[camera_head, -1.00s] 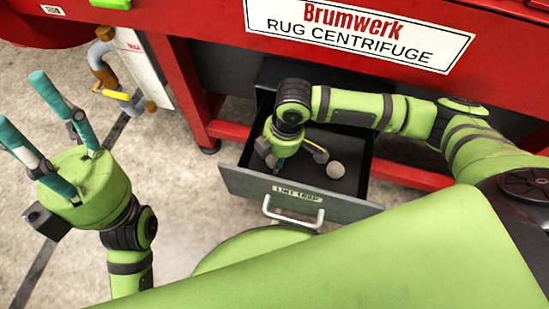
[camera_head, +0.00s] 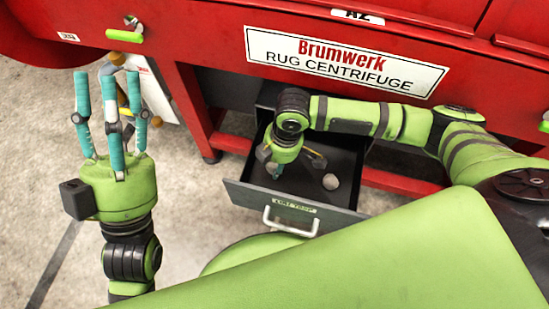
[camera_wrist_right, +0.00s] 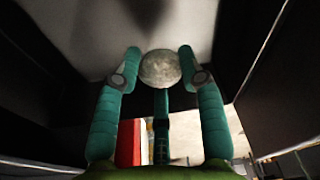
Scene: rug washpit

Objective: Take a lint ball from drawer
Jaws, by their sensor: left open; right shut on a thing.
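The open drawer (camera_head: 335,210), labelled "LINT TRAP", juts out below the rug centrifuge. My right gripper (camera_head: 280,172) reaches down into its left part. In the right wrist view, the right fingers (camera_wrist_right: 160,72) are shut on a round grey lint ball (camera_wrist_right: 160,68) at their tips. In the head view the hand largely hides that grip. Another grey lint ball (camera_head: 331,181) lies on the drawer floor to the right of the hand. A greyish lump (camera_head: 263,152) shows at the hand's left side. My left gripper (camera_head: 112,105) is open and empty, fingers pointing up, outside the drawer to the left.
The red centrifuge frame (camera_head: 205,110) with its white sign (camera_head: 345,60) stands above and behind the drawer. A metal handle (camera_head: 291,222) sticks out from the drawer front. Pipe fittings are partly behind my left fingers. Concrete floor (camera_head: 195,215) is clear left of the drawer.

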